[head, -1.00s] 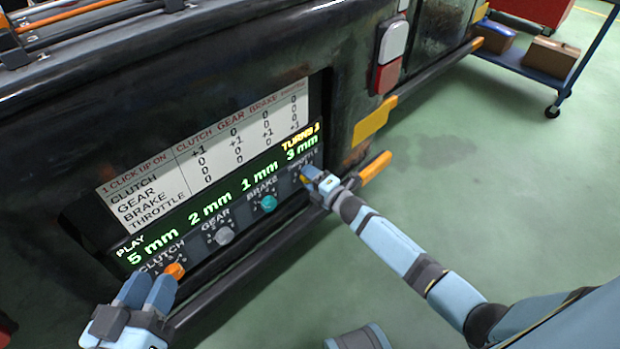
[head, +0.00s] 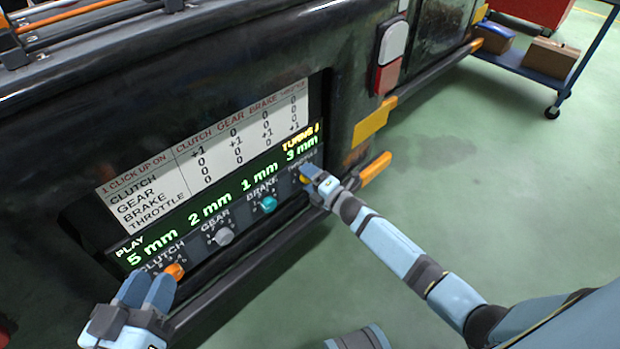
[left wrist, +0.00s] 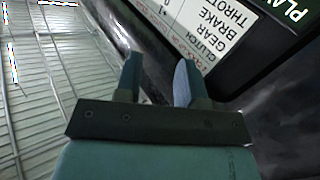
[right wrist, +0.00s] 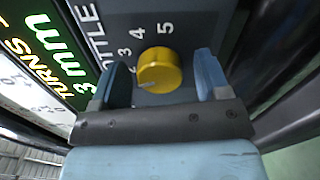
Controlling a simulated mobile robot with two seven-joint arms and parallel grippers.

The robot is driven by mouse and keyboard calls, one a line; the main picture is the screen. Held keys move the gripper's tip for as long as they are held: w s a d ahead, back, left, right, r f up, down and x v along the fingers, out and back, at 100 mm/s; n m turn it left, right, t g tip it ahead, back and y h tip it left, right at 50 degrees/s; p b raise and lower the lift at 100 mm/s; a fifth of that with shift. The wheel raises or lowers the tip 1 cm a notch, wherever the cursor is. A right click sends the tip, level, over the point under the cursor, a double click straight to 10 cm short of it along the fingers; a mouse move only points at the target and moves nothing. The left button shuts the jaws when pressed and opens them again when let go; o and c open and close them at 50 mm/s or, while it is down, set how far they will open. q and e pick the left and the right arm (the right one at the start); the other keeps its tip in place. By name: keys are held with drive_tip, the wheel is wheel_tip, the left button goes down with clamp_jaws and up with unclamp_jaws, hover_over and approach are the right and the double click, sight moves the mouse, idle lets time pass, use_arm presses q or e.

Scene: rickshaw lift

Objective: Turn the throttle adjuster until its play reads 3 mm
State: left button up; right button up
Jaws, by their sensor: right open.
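The yellow throttle adjuster (right wrist: 159,70) is a round knob with a pale pointer mark, beside a printed scale where 2 to 5 can be read. My right gripper (right wrist: 160,82) is open, with one finger on each side of the knob and a visible gap to each. In the head view my right gripper (head: 312,178) hides most of the knob. The green display (head: 215,195) reads 5 mm, 2 mm, 1 mm and 3 mm, the last above the throttle. My left gripper (head: 160,285) is open near the orange clutch knob (head: 174,271); it also shows empty in the left wrist view (left wrist: 155,75).
The grey gear knob (head: 223,236) and teal brake knob (head: 264,205) sit between the grippers. A white click chart (head: 205,140) is above the display. A dark rail (head: 240,265) runs below the panel. Green floor lies open to the right, with a blue cart (head: 530,62) beyond.

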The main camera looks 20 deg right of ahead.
use_arm(q)
drive_tip(key=r+p, duration=0.1)
drive_tip(key=r, duration=0.1)
drive_tip(key=r+t+p, duration=0.2)
drive_tip(key=r, duration=0.1)
drive_tip(key=shift+s+a+r+p, duration=0.1)
drive_tip(key=shift+a+r+p, duration=0.2)
drive_tip(key=shift+p, duration=0.1)
use_arm(e)
drive_tip(key=v, duration=1.3)
drive_tip(key=shift+s+d, duration=0.2)
drive_tip(key=shift+s, duration=0.2)
drive_tip(key=shift+s, duration=0.1)
